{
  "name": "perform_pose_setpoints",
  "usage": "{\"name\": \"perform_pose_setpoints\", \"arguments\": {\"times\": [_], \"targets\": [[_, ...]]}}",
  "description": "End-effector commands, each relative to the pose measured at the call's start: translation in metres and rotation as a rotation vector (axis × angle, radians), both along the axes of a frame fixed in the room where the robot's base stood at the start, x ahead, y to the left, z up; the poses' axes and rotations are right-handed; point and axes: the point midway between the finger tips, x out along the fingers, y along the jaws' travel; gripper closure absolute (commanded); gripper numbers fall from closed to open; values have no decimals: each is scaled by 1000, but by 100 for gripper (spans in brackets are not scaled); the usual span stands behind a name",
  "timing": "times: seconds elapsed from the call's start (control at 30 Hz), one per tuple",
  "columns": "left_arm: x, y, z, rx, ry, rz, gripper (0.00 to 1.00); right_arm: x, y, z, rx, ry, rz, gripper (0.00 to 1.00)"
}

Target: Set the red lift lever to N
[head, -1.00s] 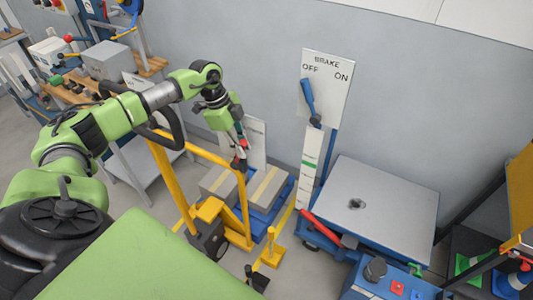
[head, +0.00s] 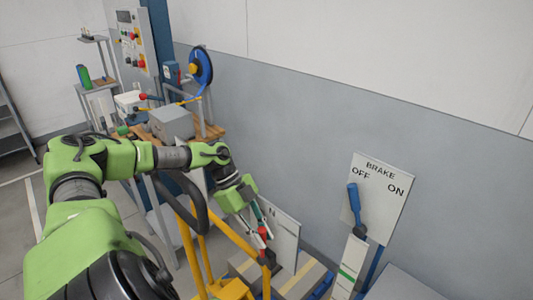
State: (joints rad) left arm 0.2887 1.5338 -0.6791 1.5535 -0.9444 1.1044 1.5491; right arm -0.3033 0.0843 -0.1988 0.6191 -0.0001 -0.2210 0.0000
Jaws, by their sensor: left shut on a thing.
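The red lift lever (head: 263,232) shows as a small red piece at the top of the yellow pallet truck frame (head: 226,240). My left gripper (head: 260,225) reaches down from the left and is shut on the lever, its fingers hiding part of it. A white plate (head: 284,237) stands just behind, with dark lettering partly covered by the gripper, so I cannot read the lever's position against it. My right gripper is not in view.
Grey boxes with tan tape (head: 300,278) lie below the plate. A BRAKE board (head: 387,208) with a blue lever (head: 354,205) stands to the right. A wooden-topped bench with a grey box (head: 170,122) and a blue hand wheel (head: 204,66) is behind my left arm.

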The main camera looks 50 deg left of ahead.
Motion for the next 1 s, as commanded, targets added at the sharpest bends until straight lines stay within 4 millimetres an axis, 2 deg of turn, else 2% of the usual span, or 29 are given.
{"name": "perform_pose_setpoints", "arguments": {"times": [0.33, 0.37, 0.4, 0.77, 0.87, 1.0], "targets": [[3, 1, 2, 1, -9, 4, 100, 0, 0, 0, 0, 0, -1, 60], [3, 1, 2, 1, -9, 4, 78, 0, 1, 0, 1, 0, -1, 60], [3, 1, 2, 1, -9, 4, 75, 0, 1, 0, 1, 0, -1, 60], [0, 3, 4, 1, -2, 2, 75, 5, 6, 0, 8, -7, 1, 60], [-1, 9, 13, 2, -3, 2, 75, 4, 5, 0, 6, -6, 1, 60], [-5, 25, 36, 5, -4, 3, 75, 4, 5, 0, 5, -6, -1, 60]]}}
